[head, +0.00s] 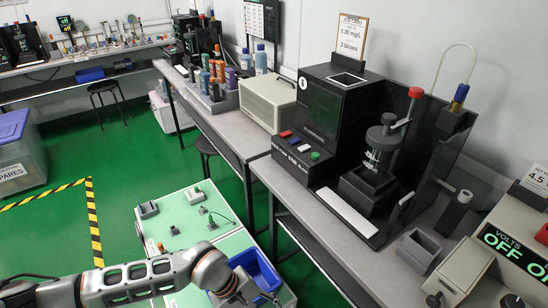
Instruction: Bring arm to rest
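My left arm comes in from the left along the bottom edge. Its gripper (262,298) points down and away at the bottom, over or beside a blue bin (262,268). The fingers are small and dark against the bin, so I cannot tell whether they are open or hold anything. My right arm and gripper are not in view.
A pale green-topped cart (185,232) in front of me carries several small grey devices (148,210). A grey bench (395,275) on the right holds a black machine (330,110) and a meter reading "OFF" (515,245).

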